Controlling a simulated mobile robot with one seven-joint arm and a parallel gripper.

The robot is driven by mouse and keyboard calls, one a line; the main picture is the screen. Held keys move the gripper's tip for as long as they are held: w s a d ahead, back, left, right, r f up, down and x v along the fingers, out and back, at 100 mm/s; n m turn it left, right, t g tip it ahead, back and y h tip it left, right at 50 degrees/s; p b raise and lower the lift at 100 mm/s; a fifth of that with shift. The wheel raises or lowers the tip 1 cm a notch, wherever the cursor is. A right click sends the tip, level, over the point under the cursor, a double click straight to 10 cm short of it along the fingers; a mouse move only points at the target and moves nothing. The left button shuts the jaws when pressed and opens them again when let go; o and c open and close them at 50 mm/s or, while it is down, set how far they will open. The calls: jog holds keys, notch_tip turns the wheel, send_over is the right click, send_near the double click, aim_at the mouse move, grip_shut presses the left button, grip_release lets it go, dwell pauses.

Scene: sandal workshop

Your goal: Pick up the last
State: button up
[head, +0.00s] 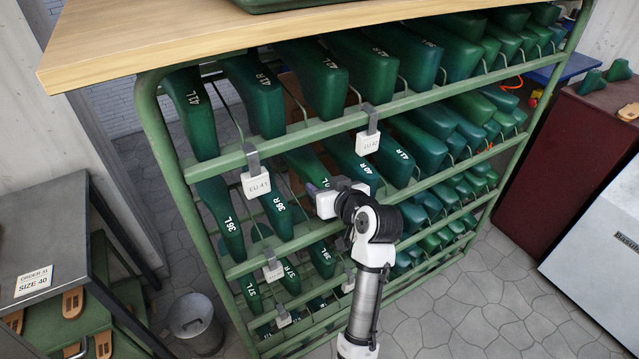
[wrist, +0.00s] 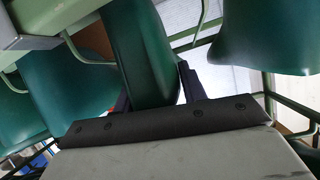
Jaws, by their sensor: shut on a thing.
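Dark green shoe lasts with white size marks fill a green metal rack (head: 310,118) in the head view. My gripper (head: 320,192) is at the rack's second row, left of its middle. It is shut on a green last (head: 303,164), whose mark is partly hidden by the gripper and ends in L. In the wrist view the held last (wrist: 143,50) stands between the dark fingers of my gripper (wrist: 155,92). The last is still among its neighbours in the row. A last marked 40R (head: 350,160) is just to its right.
Wire dividers separate the lasts, and size tags such as EU 41 (head: 256,184) hang from the rails. A wooden top (head: 200,35) overhangs the rack. A grey table (head: 45,250) with an "ORDER 31, SIZE 40" card (head: 34,281) and a bin (head: 195,322) stand left.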

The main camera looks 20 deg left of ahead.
aim_at(317, 173)
jog(key=shift+r+b, duration=0.35)
jog(key=shift+r, duration=1.25)
jog(key=shift+s+d+r, duration=0.1)
jog(key=shift+s+d, duration=0.05)
jog(key=shift+d, duration=0.15)
jog(key=s+d+p, duration=0.4)
jog(key=s+d, duration=0.7)
jog(key=d, duration=0.2)
jog(key=shift+d, duration=0.15)
jog(key=shift+s, duration=0.15)
